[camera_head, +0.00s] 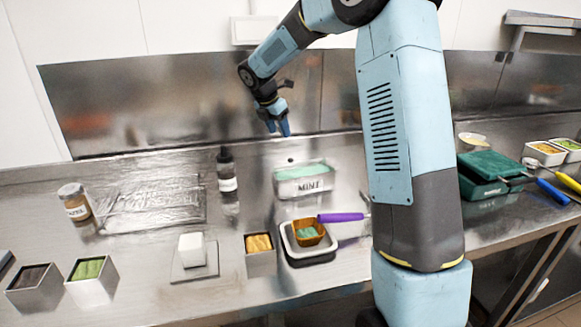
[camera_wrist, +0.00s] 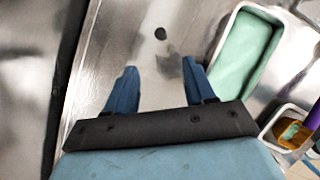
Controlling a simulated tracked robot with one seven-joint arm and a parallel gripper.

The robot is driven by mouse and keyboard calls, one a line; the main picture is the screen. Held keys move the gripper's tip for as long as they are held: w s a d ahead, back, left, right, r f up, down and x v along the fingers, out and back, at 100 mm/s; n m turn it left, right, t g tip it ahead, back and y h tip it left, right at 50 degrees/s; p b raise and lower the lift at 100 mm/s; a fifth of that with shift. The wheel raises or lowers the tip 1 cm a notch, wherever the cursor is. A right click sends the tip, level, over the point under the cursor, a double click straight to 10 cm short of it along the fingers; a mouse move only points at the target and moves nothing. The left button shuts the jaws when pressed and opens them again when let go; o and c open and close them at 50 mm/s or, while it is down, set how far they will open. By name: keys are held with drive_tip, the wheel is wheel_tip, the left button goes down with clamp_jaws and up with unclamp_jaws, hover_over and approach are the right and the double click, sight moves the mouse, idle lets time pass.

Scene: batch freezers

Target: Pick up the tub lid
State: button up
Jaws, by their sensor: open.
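A small dark round knob (camera_head: 291,160) stands behind the white tub marked MINT. It also shows in the wrist view (camera_wrist: 160,34), beyond my fingertips. It may belong to the tub lid; the outline of a lid around it cannot be told from the shiny steel. The MINT tub (camera_head: 303,187) is uncovered and holds pale green ice cream; it shows at the right of the wrist view (camera_wrist: 240,62). My gripper (camera_head: 279,132) points down above the back of the counter, apart from the knob. Its blue fingers (camera_wrist: 159,70) are open and empty.
A dark bottle (camera_head: 227,170) stands left of the tub. In front are a white-rimmed tray (camera_head: 287,246) with a small pan, and a purple-handled tool (camera_head: 340,217). A crinkled clear sheet (camera_head: 155,207) and a jar (camera_head: 74,202) lie further left. The steel back wall (camera_head: 190,100) is close behind.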

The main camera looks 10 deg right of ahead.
sight(290, 159)
drive_tip(key=x, duration=1.4)
drive_tip(key=shift+r, duration=0.1)
drive_tip(key=shift+c, duration=0.5)
clamp_jaws()
